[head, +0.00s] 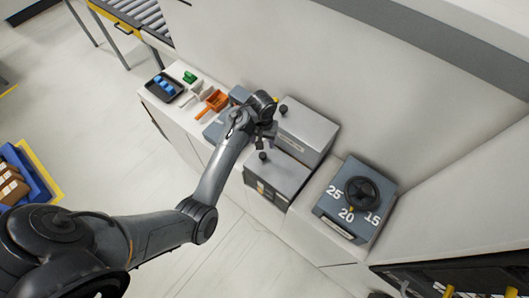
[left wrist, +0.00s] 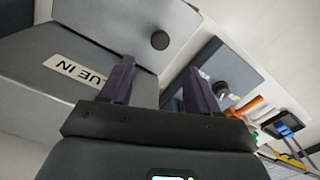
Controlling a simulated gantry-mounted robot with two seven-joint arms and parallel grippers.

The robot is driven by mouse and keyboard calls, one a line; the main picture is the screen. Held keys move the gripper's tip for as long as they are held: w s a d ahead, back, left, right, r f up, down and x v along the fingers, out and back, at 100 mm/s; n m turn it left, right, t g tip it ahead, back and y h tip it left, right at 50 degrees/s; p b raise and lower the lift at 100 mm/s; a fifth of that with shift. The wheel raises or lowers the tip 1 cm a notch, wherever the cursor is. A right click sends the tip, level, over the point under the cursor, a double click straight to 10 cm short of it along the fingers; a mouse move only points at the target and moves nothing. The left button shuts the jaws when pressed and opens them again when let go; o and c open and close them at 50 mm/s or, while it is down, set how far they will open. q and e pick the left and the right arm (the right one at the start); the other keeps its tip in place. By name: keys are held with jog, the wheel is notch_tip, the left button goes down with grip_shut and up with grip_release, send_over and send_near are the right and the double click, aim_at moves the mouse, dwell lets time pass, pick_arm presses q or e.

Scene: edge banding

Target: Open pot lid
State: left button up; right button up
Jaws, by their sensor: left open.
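A grey glue pot with a flat lid (head: 287,171) stands on the counter, with a dark round knob (head: 263,155) on the lid. A second grey box (head: 310,128) with a dark knob stands right behind it. My left gripper (head: 266,142) is above and beside these lids, open and empty. In the left wrist view my left gripper (left wrist: 157,78) has its two fingers apart. A dark round knob (left wrist: 160,40) on a grey lid shows beyond the gap between the fingertips, apart from them. A label (left wrist: 80,70) reading "LUE IN" is partly hidden by a finger.
A control box (head: 357,200) with a black dial and the numbers 25, 20 and 15 is at the right. An orange scoop (head: 213,101), a green item (head: 190,76) and a black tray (head: 162,91) with blue pieces are at the left. A wall runs behind.

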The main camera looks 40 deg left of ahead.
aim_at(263, 155)
pick_arm(q)
notch_tip(263, 155, down, 10)
jog(key=shift+s+f+p, duration=0.1)
jog(key=shift+p, duration=0.3)
grip_shut()
dwell(0.4)
